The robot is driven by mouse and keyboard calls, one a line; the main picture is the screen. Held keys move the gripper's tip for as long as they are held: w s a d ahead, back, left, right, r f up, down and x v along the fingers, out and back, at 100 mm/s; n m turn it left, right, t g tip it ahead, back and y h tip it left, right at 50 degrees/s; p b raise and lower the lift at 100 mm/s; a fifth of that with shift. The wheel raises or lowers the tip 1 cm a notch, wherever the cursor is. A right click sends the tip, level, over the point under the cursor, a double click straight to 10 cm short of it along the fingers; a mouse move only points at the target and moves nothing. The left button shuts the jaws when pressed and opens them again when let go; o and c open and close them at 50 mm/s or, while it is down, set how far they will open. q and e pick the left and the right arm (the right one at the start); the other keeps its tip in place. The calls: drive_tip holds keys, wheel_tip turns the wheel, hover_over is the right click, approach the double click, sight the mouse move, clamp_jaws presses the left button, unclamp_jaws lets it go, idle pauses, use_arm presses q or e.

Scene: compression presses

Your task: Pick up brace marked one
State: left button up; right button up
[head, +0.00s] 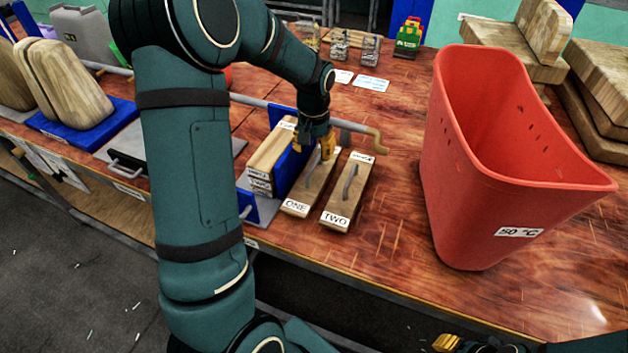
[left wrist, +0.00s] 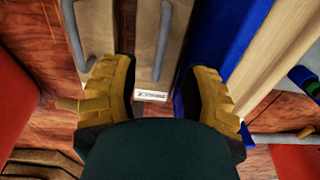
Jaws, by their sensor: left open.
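The brace marked ONE (head: 296,207) is a wooden block with a grey bar handle, lying on the table beside the blue press. The similar brace marked TWO (head: 337,215) lies just to its right. My left gripper (head: 318,150) is above the far part of the braces, fingers pointing down. In the left wrist view my left gripper (left wrist: 160,92) is open and empty, with brace ONE (left wrist: 148,25) and its handle (left wrist: 164,40) between the fingers; brace TWO (left wrist: 95,15) is to the left. Contact cannot be told. My right gripper (head: 447,342) shows only partly at the bottom edge.
The blue press (head: 287,150) with wooden blocks stands close left of brace ONE, and its crank bar (head: 375,138) passes behind the gripper. A red bin (head: 480,170) marked 50 °C stands right. The wooden table (head: 395,215) is clear between TWO and the bin.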

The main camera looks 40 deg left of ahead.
sight(314, 163)
use_arm(q)
drive_tip(key=shift+f+b, duration=0.7)
drive_tip(key=shift+f, duration=2.1)
drive_tip(key=shift+c, duration=0.3)
clamp_jaws()
